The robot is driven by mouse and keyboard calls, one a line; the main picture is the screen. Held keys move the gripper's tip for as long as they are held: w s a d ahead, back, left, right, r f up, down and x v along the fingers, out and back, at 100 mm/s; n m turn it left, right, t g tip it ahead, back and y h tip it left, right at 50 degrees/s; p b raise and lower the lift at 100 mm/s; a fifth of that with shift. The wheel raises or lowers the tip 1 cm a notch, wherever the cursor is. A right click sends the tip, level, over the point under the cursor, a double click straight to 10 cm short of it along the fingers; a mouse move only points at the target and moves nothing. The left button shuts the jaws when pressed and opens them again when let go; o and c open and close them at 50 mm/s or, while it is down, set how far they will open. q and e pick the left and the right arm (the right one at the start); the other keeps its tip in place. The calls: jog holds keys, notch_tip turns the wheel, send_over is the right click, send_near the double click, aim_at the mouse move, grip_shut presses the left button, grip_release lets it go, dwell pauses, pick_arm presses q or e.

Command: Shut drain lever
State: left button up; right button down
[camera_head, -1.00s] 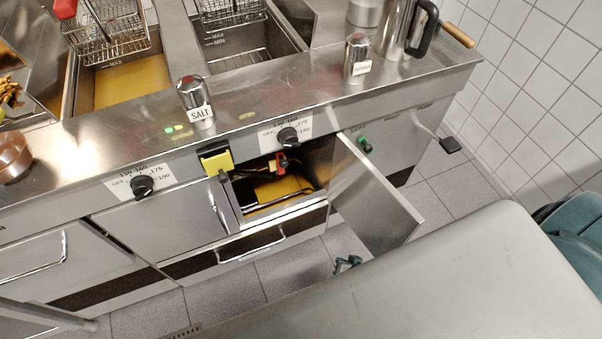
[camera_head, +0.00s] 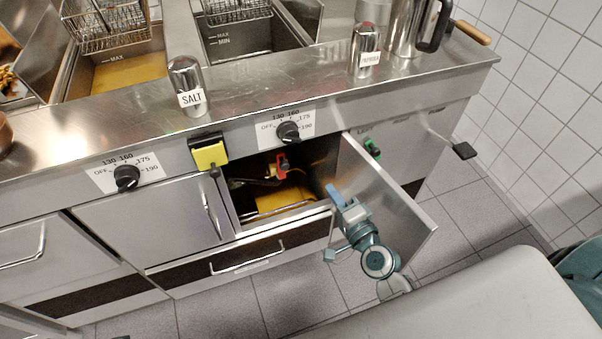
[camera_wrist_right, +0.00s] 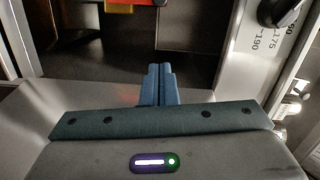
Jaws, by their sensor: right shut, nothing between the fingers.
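A red drain lever (camera_head: 282,165) shows inside the open cabinet below the fryer. A red-orange part shows at the top edge of the right wrist view (camera_wrist_right: 122,4); it is cut off there, and I cannot be sure it is the lever. My right gripper (camera_head: 333,192) is in front of the cabinet opening, by the open door's inner side, right of and below the lever and apart from it. Its blue fingers are together and empty in the right wrist view (camera_wrist_right: 159,70). My left gripper is not in view.
The cabinet door (camera_head: 395,205) stands open on the right, close to my right gripper. A yellow container (camera_head: 287,200) is low inside the cabinet. A closed door (camera_head: 160,220) is on the left. Control knobs (camera_head: 289,131) line the panel above. A salt shaker (camera_head: 187,88) stands on the counter.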

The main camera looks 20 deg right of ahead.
aim_at(282, 167)
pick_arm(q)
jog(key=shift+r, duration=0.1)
pick_arm(e)
jog(key=shift+r, duration=0.15)
jog(key=shift+w, duration=0.1)
